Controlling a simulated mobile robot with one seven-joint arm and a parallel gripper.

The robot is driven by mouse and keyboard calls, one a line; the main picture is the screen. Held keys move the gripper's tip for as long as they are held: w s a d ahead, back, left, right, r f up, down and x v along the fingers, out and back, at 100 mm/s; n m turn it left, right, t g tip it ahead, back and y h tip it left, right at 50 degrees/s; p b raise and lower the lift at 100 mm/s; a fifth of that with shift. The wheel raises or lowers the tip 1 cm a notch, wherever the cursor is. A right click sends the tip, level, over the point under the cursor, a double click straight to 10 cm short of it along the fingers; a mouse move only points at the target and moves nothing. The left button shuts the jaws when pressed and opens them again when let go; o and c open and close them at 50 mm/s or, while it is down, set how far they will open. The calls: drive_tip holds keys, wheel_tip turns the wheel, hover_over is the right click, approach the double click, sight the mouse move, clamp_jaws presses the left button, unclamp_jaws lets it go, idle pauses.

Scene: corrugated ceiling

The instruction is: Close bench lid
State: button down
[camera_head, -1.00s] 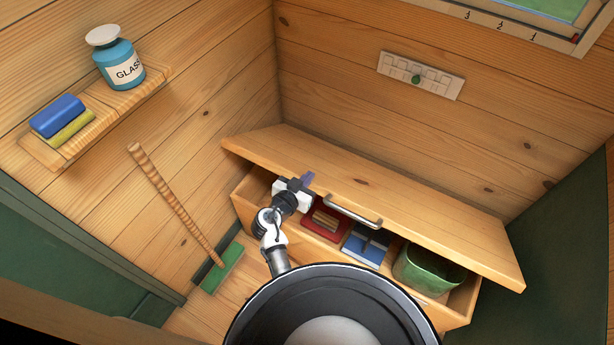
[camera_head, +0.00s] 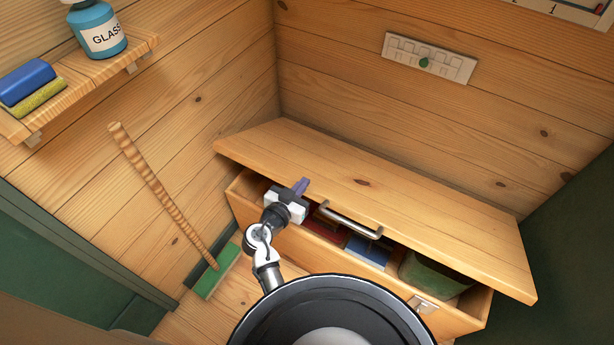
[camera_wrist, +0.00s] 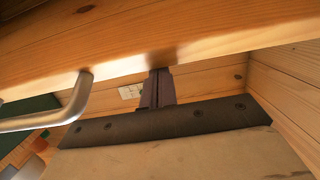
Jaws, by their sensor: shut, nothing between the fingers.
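The wooden bench lid (camera_head: 400,200) is partly lowered, with a gap between its front edge and the bench box (camera_head: 325,250). A metal handle (camera_head: 349,221) sits on the lid's front part; it also shows at the left of the wrist view (camera_wrist: 50,118). My gripper (camera_head: 303,187) is shut and empty, left of the handle at the lid's front edge. In the wrist view the shut fingers (camera_wrist: 156,88) reach up to the lid's edge (camera_wrist: 160,45); I cannot tell whether they touch it.
Inside the box are a green bin (camera_head: 432,275), a blue item (camera_head: 367,252) and a red item (camera_head: 326,228). A green-headed broom (camera_head: 215,272) leans on the left wall.

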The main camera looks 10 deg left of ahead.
wheel_tip(320, 180, down, 5)
drive_tip(key=s+b, duration=0.2)
drive_tip(key=b, duration=0.3)
drive_tip(key=shift+s+a+f+b, duration=0.2)
drive_tip(key=shift+s+a+b, duration=0.1)
drive_tip(key=shift+a, duration=0.05)
drive_tip(key=shift+r, duration=0.15)
